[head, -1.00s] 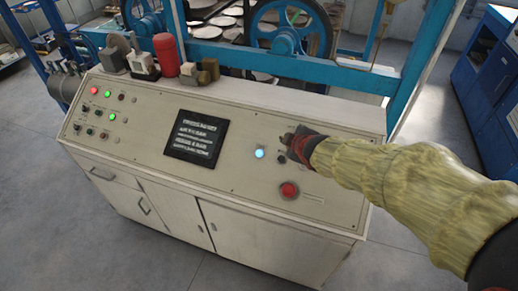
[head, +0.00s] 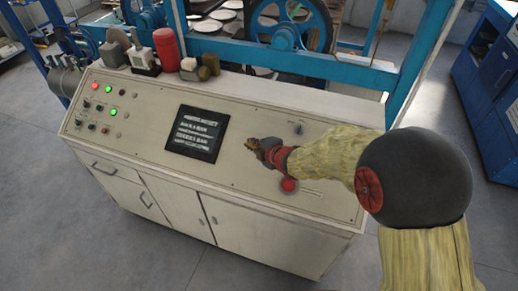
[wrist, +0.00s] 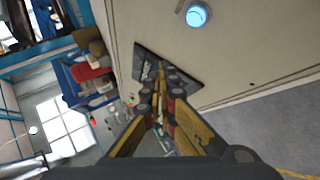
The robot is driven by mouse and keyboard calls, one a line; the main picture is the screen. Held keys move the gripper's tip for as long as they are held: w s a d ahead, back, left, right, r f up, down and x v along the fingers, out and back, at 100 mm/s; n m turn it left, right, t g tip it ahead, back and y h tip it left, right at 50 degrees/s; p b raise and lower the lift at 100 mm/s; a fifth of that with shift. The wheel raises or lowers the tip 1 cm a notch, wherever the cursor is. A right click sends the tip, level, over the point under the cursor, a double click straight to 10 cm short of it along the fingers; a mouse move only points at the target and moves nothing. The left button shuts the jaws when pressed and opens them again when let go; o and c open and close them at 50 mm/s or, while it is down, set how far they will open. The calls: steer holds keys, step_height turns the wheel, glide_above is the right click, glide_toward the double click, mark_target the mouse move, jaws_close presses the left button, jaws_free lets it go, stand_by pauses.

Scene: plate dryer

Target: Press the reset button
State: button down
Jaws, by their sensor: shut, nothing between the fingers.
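A cream control panel (head: 345,165) slopes toward me in the head view. My gripper (head: 251,143) is shut and empty over its right half, just right of the dark display. In the wrist view the shut fingertips (wrist: 160,75) point across the panel toward the display. A glowing blue round button (wrist: 197,15) shows at the top of the wrist view, off to the side of the fingers. My gripper and wrist hide that button in the head view. A red round button (head: 289,185) sits just below my wrist, partly covered. No readable label marks the reset button.
A dark display (head: 195,134) with white text lies left of my gripper. Small lit buttons (head: 108,89) sit at the panel's far left, and a knob (head: 298,128) at right. A red cylinder (head: 166,49) stands on the console's top. A blue frame (head: 330,66) rises behind.

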steer(key=w+f+b, duration=0.1)
steer(key=f, duration=0.1)
steer(key=w+f+b, duration=0.1)
steer(key=f, duration=0.1)
steer(key=w+d+f, duration=0.1)
steer(key=f, duration=0.1)
steer(key=shift+b, duration=0.4)
steer(key=shift+w+d+f+b, duration=0.15)
steer(key=shift+w+f+b, duration=0.2)
steer(key=shift+w, duration=0.05)
steer(key=shift+f, duration=0.15)
stand_by(0.7)
steer(key=shift+w+d+f+b, duration=0.1)
steer(key=shift+w+f+b, duration=0.1)
steer(key=shift+b, duration=0.2)
steer(key=shift+w+d+f+b, duration=0.1)
steer(key=shift+w+f+b, duration=0.05)
steer(key=shift+f+b, duration=0.25)
stand_by(0.7)
stand_by(0.3)
steer(key=shift+s+r, duration=0.4)
steer(key=shift+r, duration=0.35)
steer(key=shift+a+r, duration=0.1)
steer(key=shift+a, duration=0.1)
